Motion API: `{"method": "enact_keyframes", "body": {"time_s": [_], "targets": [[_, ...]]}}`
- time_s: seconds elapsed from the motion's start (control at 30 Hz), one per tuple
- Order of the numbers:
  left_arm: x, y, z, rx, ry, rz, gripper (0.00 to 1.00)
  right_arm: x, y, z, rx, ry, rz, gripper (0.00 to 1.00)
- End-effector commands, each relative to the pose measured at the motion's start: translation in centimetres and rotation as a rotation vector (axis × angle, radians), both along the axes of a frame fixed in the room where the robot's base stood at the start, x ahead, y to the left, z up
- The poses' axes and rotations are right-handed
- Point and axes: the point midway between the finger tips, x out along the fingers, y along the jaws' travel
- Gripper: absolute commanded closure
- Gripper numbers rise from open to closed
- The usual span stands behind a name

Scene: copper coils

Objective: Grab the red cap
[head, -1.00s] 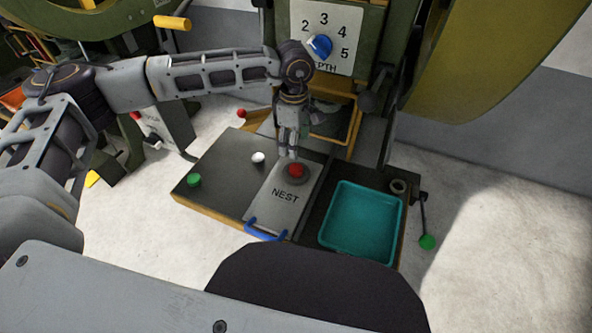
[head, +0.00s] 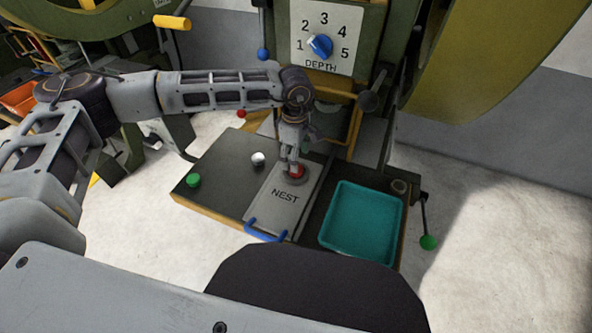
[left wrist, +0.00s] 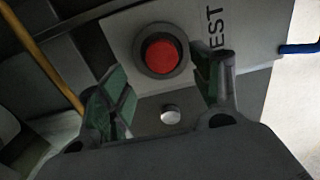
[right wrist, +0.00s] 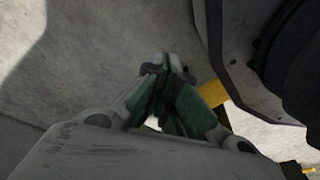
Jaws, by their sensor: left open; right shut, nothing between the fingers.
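The red cap (head: 297,171) sits in a dark round ring on the grey NEST plate (head: 285,205). In the left wrist view the red cap (left wrist: 160,53) is round and lies just beyond the fingertips, a little left of centre between them. My left gripper (head: 293,165) points down, close above the cap, and partly covers it in the head view. Its fingers (left wrist: 165,85) are spread with nothing between them. My right gripper (right wrist: 165,85) is shut and empty over pale floor in the right wrist view. It is not in the head view.
A teal tray (head: 325,238) stands right of the plate. A white knob (head: 258,159) and a green button (head: 193,180) are on the dark table to the left. A blue handle (head: 265,231) is at the plate's front. A depth dial (head: 320,46) stands behind.

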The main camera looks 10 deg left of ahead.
Motion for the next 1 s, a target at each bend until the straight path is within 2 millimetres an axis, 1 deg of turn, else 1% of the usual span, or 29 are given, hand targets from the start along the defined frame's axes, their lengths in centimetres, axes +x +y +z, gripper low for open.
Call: {"method": "enact_keyframes", "body": {"time_s": [0.17, 0.3, 0.4, 0.53, 0.93, 0.97, 1.0], "targets": [[-0.4, -0.3, -1.9, 0.001, 0.002, 0.0, 0.36, 0.1, 0.0, 0.1, -0.001, 0.004, 0.0, 1.0], [-0.5, -0.4, -3.4, 0.0, 0.001, 0.0, 0.36, 0.8, 0.2, 0.6, 0.002, -0.006, 0.001, 1.0], [-0.5, -0.4, -4.1, 0.001, 0.001, 0.0, 0.36, 1.2, 0.3, 1.0, 0.003, -0.012, 0.001, 1.0], [-0.5, -0.4, -4.5, 0.001, 0.0, 0.0, 0.36, 1.2, 0.3, 1.1, 0.002, -0.007, 0.001, 1.0], [-0.5, -0.4, -4.4, 0.001, 0.0, 0.0, 0.36, 0.9, 0.2, 0.8, 0.001, -0.002, 0.001, 1.0], [-0.5, -0.4, -4.4, 0.001, 0.0, 0.0, 0.38, 0.8, 0.2, 0.8, 0.001, -0.001, 0.001, 1.0], [-0.5, -0.4, -4.4, 0.001, 0.0, 0.0, 0.44, 0.8, 0.2, 0.8, 0.001, -0.001, 0.001, 1.0]]}}
